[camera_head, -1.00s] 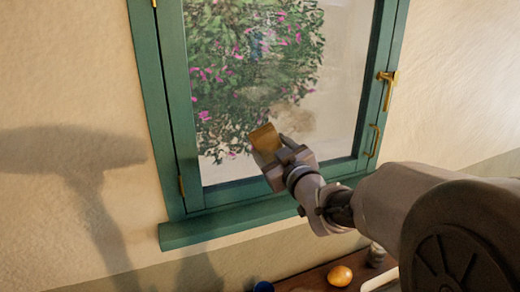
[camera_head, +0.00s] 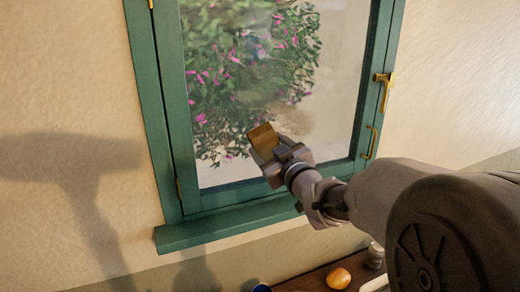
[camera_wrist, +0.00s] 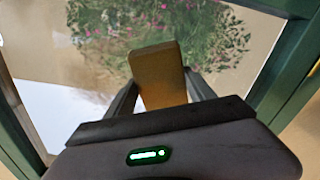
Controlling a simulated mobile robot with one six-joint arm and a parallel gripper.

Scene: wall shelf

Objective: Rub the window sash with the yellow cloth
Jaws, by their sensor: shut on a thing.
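The window sash (camera_head: 172,100) has a green frame around a glass pane, and it is closed in its wall opening. My gripper (camera_head: 268,152) is in front of the lower part of the pane, shut on the yellow cloth (camera_head: 263,137), which looks like a folded, brownish-yellow block. In the wrist view the cloth (camera_wrist: 158,75) stands upright between the two fingers of my gripper (camera_wrist: 160,98), with the glass behind it. The sash frame (camera_wrist: 285,60) also shows at the right of the wrist view. I cannot tell whether the cloth touches the glass.
A green sill (camera_head: 225,222) juts out below the window. Brass handles (camera_head: 384,90) are on the sash's right side. Below stands a wooden surface (camera_head: 310,281) with an orange fruit (camera_head: 338,278), a jar (camera_head: 375,255) and a blue item (camera_head: 262,287). The wall at left is bare.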

